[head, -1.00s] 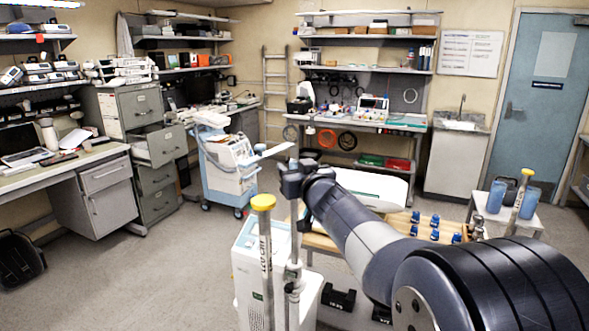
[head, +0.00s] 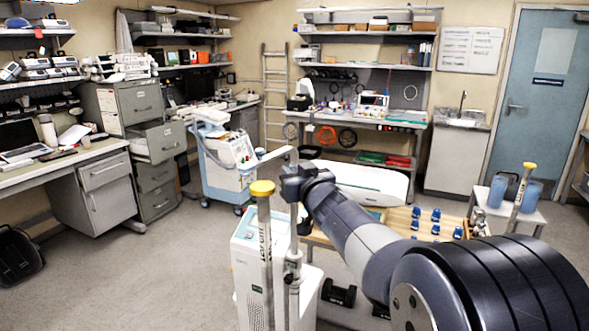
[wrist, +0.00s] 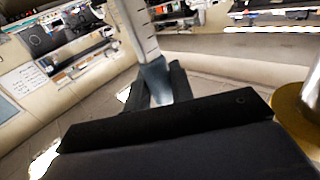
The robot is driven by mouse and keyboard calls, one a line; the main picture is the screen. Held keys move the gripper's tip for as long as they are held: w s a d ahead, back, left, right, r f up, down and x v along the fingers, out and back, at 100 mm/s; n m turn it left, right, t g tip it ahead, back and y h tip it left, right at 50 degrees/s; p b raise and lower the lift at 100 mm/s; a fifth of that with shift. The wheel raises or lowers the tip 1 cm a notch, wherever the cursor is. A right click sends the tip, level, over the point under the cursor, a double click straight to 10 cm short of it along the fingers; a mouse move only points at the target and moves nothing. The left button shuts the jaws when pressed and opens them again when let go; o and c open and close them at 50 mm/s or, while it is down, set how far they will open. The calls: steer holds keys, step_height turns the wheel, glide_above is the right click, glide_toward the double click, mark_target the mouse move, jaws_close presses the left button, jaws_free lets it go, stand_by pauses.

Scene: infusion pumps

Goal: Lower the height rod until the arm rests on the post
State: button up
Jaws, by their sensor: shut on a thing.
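The height rod (head: 293,225) stands upright in the middle of the head view. Its flat pale arm (head: 274,155) juts out to the left from its top. The post (head: 266,235), a grey marked pole with a yellow cap (head: 262,188), stands just left of the rod. The arm is above the cap, with a gap between them. My gripper (head: 293,183) is shut around the rod just below the arm. In the wrist view the rod (wrist: 135,30) runs between my dark fingers (wrist: 158,90), and the yellow-brass cap (wrist: 298,110) shows close at the right edge.
A white cabinet-like unit (head: 248,245) stands behind the post. A wooden board with blue-topped pieces (head: 433,228) lies to the right, beyond my arm. A similar yellow-capped pole (head: 520,200) stands by blue cups.

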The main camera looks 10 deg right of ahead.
step_height(320, 180, down, 5)
steer(key=b, duration=0.3)
steer(key=shift+f, duration=0.2)
steer(key=o, duration=0.6)
steer(key=shift+o, duration=0.5)
steer(key=shift+r, duration=0.1)
steer(key=s+d, duration=0.1)
steer(key=s, duration=0.9)
steer(key=shift+s+d, duration=0.35)
steer(key=shift+w, duration=0.1)
